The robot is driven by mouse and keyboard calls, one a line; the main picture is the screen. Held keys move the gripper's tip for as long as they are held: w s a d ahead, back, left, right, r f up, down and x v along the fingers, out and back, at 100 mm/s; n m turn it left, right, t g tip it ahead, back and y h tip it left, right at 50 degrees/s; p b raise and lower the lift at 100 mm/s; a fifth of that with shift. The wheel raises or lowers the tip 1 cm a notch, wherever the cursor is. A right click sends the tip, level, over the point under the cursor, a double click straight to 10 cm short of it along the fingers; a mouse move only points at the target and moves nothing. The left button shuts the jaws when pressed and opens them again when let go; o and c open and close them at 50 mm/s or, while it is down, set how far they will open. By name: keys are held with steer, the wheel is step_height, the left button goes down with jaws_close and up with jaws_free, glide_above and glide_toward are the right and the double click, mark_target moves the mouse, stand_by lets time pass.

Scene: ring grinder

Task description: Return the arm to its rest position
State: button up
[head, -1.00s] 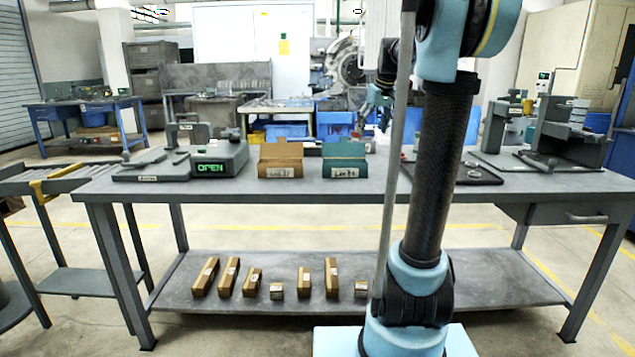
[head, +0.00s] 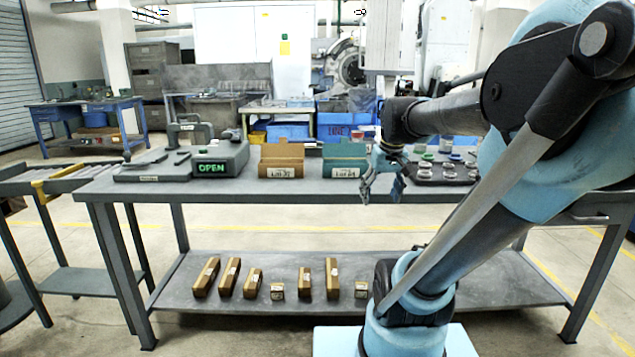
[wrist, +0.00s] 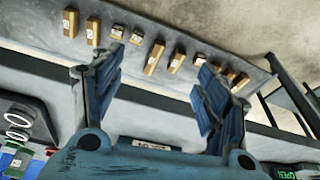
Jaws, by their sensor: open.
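My gripper (head: 382,186) hangs near the front edge of the grey workbench (head: 270,189), right of the green box (head: 345,161). Its fingers point down and are spread apart with nothing between them. In the wrist view my gripper (wrist: 160,68) shows two blue fingers, open, with the lower shelf and its small boxes beyond them. My arm reaches in from the right of the head view, bent, and covers the right part of the bench.
A brown box (head: 282,160) stands left of the green box. A grey device with a lit OPEN sign (head: 212,169) sits at the bench's left. A dark tray (head: 440,176) with several round parts lies right of my gripper. Several small boxes (head: 229,277) stand on the lower shelf.

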steer(key=s+f+m, duration=0.1)
steer(key=s+f, duration=1.2)
steer(key=shift+d+f+m+g+h, duration=0.3)
steer(key=shift+d+g, duration=0.1)
